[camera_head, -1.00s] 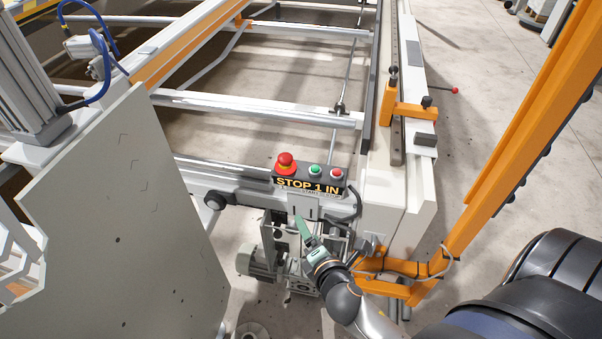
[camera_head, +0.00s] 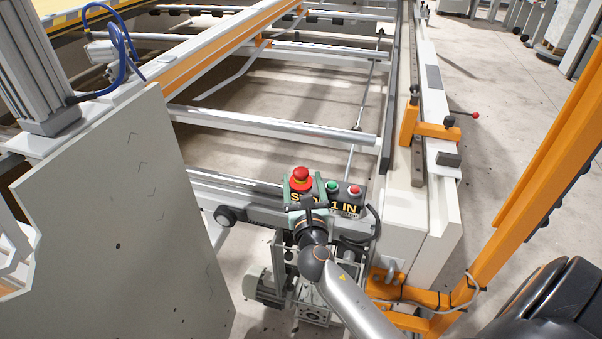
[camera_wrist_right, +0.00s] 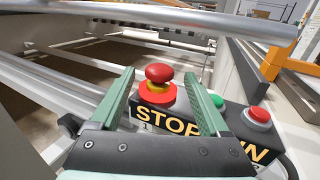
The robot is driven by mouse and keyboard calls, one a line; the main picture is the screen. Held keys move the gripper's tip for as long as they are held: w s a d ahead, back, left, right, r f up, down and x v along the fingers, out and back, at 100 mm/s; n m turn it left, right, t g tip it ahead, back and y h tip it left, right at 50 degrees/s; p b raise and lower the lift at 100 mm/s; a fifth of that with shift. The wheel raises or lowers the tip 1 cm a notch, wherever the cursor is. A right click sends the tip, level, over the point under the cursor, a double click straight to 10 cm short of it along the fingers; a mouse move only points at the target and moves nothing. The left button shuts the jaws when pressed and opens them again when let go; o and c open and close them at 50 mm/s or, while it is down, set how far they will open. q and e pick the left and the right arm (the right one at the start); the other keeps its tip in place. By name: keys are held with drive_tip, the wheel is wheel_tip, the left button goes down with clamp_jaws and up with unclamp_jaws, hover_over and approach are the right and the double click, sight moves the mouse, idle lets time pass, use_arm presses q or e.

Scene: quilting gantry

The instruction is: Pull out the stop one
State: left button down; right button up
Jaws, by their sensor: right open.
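The red mushroom stop button (camera_head: 301,175) sits on the left end of a dark control box (camera_head: 350,205) with yellow lettering, partly hidden by my gripper; "STOP" and "IN" can be read in the right wrist view. My right gripper (camera_head: 301,184) is open at the button. In the right wrist view the stop button (camera_wrist_right: 159,86), with its yellow collar and red base, stands between the two green fingers (camera_wrist_right: 157,90), and a gap shows on both sides. My left gripper is not in view.
A green button (camera_head: 332,186) and a smaller red button (camera_head: 354,191) sit to the right on the same box. White rails (camera_head: 270,128) run behind it. A large grey panel (camera_head: 120,210) stands at left, and an orange post (camera_head: 500,190) at right.

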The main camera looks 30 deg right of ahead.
sight(302, 178)
drive_tip(key=shift+x, duration=1.75)
